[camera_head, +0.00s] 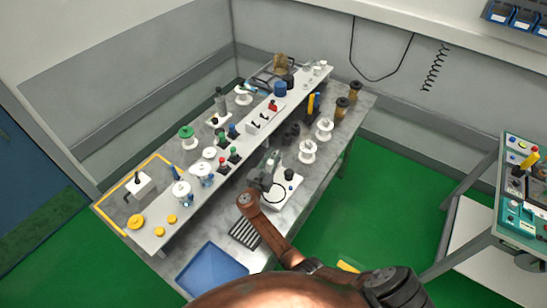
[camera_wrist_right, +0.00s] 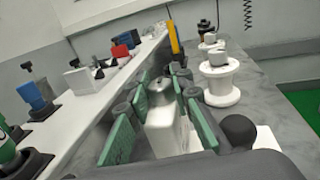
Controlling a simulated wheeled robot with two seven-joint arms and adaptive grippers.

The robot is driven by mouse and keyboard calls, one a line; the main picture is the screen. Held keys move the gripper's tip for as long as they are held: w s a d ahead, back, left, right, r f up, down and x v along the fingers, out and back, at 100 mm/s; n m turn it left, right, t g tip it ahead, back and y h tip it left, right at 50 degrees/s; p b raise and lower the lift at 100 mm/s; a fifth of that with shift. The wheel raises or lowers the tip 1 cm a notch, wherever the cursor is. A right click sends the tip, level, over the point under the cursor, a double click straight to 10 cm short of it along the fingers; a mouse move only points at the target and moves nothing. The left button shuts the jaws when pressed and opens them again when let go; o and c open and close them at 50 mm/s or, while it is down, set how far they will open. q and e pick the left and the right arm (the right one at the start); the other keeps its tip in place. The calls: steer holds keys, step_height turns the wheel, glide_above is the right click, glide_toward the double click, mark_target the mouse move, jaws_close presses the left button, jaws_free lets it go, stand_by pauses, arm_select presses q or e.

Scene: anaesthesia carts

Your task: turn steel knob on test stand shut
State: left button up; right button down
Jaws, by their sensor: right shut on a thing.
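The test stand (camera_head: 281,194) is a white base on the grey bench, with a black round knob (camera_head: 289,174) on top; the black knob also shows in the right wrist view (camera_wrist_right: 238,132). My right gripper (camera_head: 268,168) is over the stand's left side. In the right wrist view, its green-padded fingers (camera_wrist_right: 160,108) stand on both sides of a white upright part with a grey metal top, which I take for the steel knob (camera_wrist_right: 159,88). The gripper is shut on it. The fingers partly hide the knob, so its turn angle cannot be told. My left gripper is not in view.
White spools (camera_head: 307,151) stand just behind the stand. A raised white shelf (camera_head: 215,185) with several small devices runs along its left. A blue tray (camera_head: 211,272) and a black ribbed block (camera_head: 244,233) lie in front. Green floor is free to the right.

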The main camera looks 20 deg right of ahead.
mark_target(273, 157)
stand_by(0.5)
steer(key=c, duration=1.7)
jaws_free()
steer(key=shift+s+a, duration=0.1)
steer(key=v, duration=0.7)
steer(key=shift+a, duration=0.15)
steer(key=shift+a, duration=0.1)
